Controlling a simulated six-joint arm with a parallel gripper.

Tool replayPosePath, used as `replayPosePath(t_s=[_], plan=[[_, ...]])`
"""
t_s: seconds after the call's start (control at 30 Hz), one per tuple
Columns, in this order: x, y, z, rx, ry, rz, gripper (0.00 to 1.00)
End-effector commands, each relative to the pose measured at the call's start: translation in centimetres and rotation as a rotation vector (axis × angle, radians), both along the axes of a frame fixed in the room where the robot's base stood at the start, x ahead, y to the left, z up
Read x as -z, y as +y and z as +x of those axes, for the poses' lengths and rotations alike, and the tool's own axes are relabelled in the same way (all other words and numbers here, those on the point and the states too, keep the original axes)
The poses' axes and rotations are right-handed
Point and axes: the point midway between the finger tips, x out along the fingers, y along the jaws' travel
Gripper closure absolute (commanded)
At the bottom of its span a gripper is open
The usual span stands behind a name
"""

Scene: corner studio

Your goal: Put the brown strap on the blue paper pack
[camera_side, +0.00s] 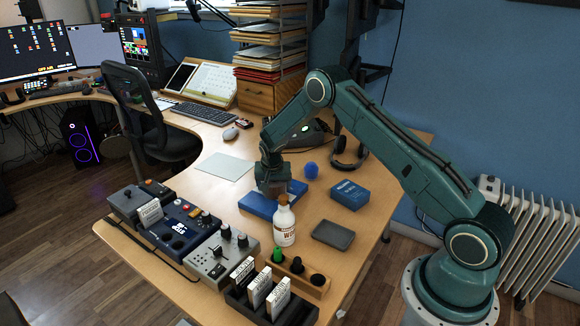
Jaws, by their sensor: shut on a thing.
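The blue paper pack (256,206) lies flat on the wooden desk, left of the middle of the work area. My gripper (272,187) points down directly over the pack, with its fingers low and close to the pack's top. It is shut on a small dark brownish thing, which I take to be the brown strap; the fingers mostly hide it. I cannot tell whether the strap touches the pack. A white bottle with a brown cap (284,224) stands in front of the pack and covers part of its near edge.
A smaller blue box (350,194) and a blue ball (311,170) lie to the right. Control boxes (178,229) line the left edge; a wooden holder (302,277) and a black rack (272,301) stand in front. Headphones (349,152) lie behind.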

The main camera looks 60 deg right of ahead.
Motion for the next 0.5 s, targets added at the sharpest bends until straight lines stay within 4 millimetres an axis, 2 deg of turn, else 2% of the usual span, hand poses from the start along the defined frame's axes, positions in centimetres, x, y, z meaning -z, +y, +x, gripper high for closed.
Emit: replayPosePath(t_s=[0.27, 0.3, 0.4, 0.5], plan=[[0.24, -0.01, 0.02, 0.000, 0.000, 0.000, 0.46], [0.25, 0.01, 0.01, 0.000, 0.000, 0.000, 0.15], [0.24, 0.00, 0.01, 0.000, 0.000, 0.000, 0.00], [0.23, 0.02, 0.00, 0.000, 0.000, 0.000, 0.00]])
